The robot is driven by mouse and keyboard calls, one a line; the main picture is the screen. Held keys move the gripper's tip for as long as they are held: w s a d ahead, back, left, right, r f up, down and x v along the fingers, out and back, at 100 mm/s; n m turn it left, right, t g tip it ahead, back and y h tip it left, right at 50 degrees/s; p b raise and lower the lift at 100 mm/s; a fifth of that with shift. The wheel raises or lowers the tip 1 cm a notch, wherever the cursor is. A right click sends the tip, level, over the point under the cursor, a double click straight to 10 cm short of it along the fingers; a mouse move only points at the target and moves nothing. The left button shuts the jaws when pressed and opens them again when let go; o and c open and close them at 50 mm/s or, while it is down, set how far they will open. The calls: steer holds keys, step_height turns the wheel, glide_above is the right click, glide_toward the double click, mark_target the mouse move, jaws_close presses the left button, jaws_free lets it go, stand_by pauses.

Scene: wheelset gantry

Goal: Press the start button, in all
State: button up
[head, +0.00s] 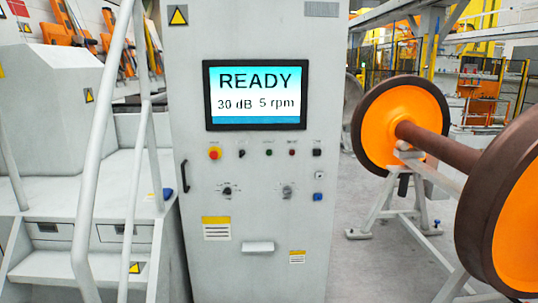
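A light grey control cabinet (255,230) stands upright in the middle of the head view, facing me. Its screen (255,95) reads "READY", "30 dB" and "5 rpm". Below the screen is a row of controls: a red mushroom button on yellow (214,153), a black switch (242,153), a small green button (268,152), a small red button (292,152) and a dark square control (317,152). No label reading "start" is legible; the green button's caption is too small to read. My gripper is not in view.
Two knobs (287,191) and a blue control (318,196) sit lower on the panel. White stair railings (100,150) stand close at left. A wheelset with orange wheels (400,125) rests on a grey stand at right. Some grey floor shows between the cabinet and the stand.

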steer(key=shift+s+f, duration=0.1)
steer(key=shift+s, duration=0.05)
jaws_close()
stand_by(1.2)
